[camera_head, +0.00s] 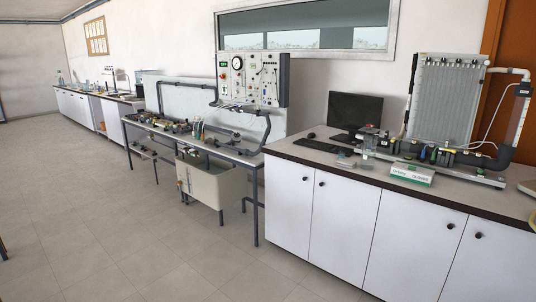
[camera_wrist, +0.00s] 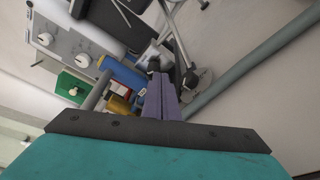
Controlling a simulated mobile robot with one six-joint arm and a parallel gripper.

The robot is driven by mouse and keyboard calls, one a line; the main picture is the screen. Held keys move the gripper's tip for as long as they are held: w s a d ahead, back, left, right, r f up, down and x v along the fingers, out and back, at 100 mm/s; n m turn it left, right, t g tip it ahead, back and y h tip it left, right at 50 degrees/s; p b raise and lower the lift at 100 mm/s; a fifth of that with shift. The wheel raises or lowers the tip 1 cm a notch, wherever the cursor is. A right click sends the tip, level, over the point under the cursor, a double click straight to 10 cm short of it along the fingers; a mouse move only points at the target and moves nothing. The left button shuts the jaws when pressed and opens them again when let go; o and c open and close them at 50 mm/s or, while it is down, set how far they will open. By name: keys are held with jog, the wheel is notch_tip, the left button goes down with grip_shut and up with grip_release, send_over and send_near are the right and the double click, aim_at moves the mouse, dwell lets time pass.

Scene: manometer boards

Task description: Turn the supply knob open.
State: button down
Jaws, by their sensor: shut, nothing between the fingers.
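In the wrist view my gripper (camera_wrist: 161,82) is shut and empty, with its two purple-grey fingers together. Its dark crossbar and teal body fill the lower part of that view. I cannot tell which part is the supply knob. Two round pale knobs, an upper knob (camera_wrist: 45,39) and a lower knob (camera_wrist: 82,61), sit on a light grey panel left of the fingers and apart from them. In the head view the manometer board (camera_head: 447,100) stands upright on the right bench, with dark piping and small fittings along its base. My gripper does not show there.
In the wrist view a blue cylinder (camera_wrist: 121,76) and a green box (camera_wrist: 72,86) lie left of the fingers; a grey pipe (camera_wrist: 250,70) runs at right. In the head view a monitor (camera_head: 356,114) stands on the white-fronted bench (camera_head: 345,215). The tiled floor (camera_head: 70,220) is clear.

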jog(key=shift+s+d, duration=2.3)
jog(key=shift+d, duration=0.2)
jog(key=shift+w+d, duration=0.15)
jog(key=shift+w, duration=0.15)
jog(key=shift+w+d+r+b, duration=0.2)
jog(key=shift+w+r+b, duration=0.1)
jog(key=shift+r, duration=0.15)
jog(key=shift+w+d+r+b, duration=0.2)
jog(key=shift+r+b, duration=0.1)
jog(key=shift+r, duration=0.15)
dwell(0.4)
jog(key=shift+s+a+r, duration=0.15)
jog(key=shift+s+r, duration=0.15)
jog(key=shift+r, duration=0.05)
jog(key=shift+a, duration=0.1)
dwell(0.4)
jog(key=w+a, duration=0.4)
jog(key=shift+a, duration=0.15)
dwell(0.4)
jog(key=shift+f+g, duration=0.15)
jog(key=shift+g, duration=0.15)
